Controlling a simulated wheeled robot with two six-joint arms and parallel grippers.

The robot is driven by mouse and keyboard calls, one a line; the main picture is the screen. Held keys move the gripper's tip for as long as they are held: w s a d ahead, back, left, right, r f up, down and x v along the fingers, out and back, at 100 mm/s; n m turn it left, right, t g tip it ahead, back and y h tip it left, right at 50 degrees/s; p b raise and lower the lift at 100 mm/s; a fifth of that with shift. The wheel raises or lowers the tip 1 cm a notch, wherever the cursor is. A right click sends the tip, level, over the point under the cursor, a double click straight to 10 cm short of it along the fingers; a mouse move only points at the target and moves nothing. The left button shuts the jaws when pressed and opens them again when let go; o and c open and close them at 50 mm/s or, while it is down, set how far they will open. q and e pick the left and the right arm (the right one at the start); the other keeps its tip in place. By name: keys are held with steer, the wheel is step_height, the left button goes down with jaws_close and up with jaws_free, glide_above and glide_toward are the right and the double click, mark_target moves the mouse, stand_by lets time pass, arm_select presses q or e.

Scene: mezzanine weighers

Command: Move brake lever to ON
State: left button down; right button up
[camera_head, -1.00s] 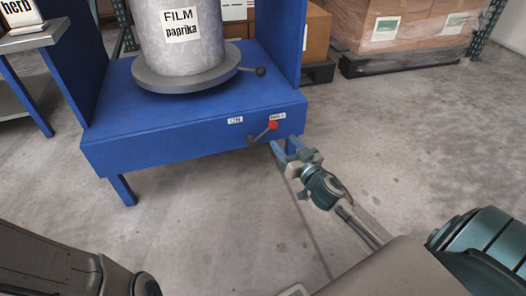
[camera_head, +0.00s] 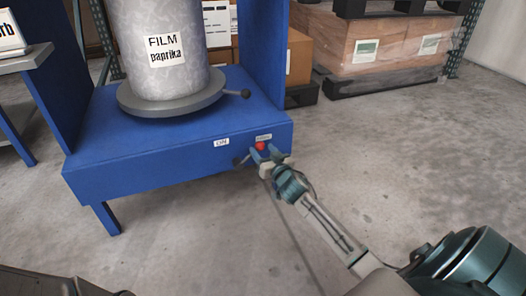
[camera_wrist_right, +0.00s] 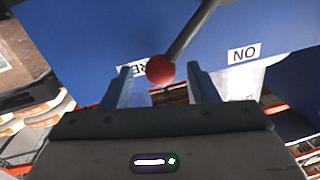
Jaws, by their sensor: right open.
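The brake lever (camera_head: 248,155) is on the front face of the blue stand (camera_head: 160,168). Its red ball knob (camera_head: 260,146) points up and right, below the right-hand label (camera_head: 264,137) and away from the "ON" label (camera_head: 221,142). My right gripper (camera_head: 267,154) is open at the knob. In the right wrist view the red knob (camera_wrist_right: 160,69) sits between the two fingertips, with a gap on each side, and the dark lever rod (camera_wrist_right: 192,32) runs up and right. The "ON" label (camera_wrist_right: 244,53) appears upside down there.
A grey drum (camera_head: 165,50) labelled "FILM paprika" stands on a round plate (camera_head: 170,103) with a dark-knobbed handle (camera_head: 238,93). Boxes on pallets (camera_head: 370,50) stand behind at right. The concrete floor right of the stand is clear.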

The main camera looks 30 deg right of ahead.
steer(key=shift+w, duration=0.35)
